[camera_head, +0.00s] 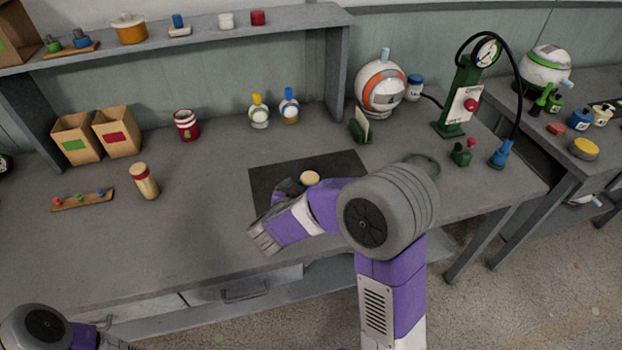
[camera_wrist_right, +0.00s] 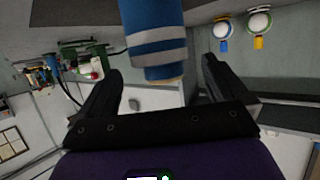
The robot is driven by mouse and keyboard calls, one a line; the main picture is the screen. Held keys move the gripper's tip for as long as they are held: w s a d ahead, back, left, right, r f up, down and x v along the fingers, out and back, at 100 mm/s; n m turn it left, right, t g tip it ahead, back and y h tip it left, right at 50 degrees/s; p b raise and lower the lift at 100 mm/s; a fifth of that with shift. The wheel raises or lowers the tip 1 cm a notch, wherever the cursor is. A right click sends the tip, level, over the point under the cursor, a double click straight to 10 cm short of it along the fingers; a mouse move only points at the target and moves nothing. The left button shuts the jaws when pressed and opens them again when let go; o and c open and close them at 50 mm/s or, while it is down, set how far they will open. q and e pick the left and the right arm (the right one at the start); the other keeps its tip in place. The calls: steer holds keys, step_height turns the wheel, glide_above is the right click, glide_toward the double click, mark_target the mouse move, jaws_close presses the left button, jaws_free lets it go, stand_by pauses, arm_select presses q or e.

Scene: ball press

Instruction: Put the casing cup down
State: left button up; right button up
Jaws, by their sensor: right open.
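The casing cup, as I take it, is a blue cylinder with pale bands and a tan end (camera_wrist_right: 155,35) in the right wrist view. In the head view only its round tan top (camera_head: 310,178) shows, over the dark mat (camera_head: 265,178); its body is hidden behind my arm. My right gripper (camera_head: 288,188) is at the cup, open, with a dark finger on each side of it in the wrist view (camera_wrist_right: 160,78) and gaps visible. I cannot tell whether the cup's base touches the mat. Part of my left arm shows at the bottom left; its jaws are not clear.
Two round bottles (camera_head: 259,112) stand behind the mat. A green press with a gauge (camera_head: 462,95) and a white-orange ball (camera_head: 381,88) are at right. The bench front-left is clear.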

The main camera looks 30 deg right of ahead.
arm_select(q)
step_height(320, 180, up, 2)
steer(key=shift+r+p, duration=0.1)
steer(key=shift+p, duration=0.65)
arm_select(e)
steer(key=v, duration=0.5)
steer(key=shift+s+a+r, duration=0.1)
steer(key=shift+s+a, duration=0.1)
steer(key=shift+a, duration=0.05)
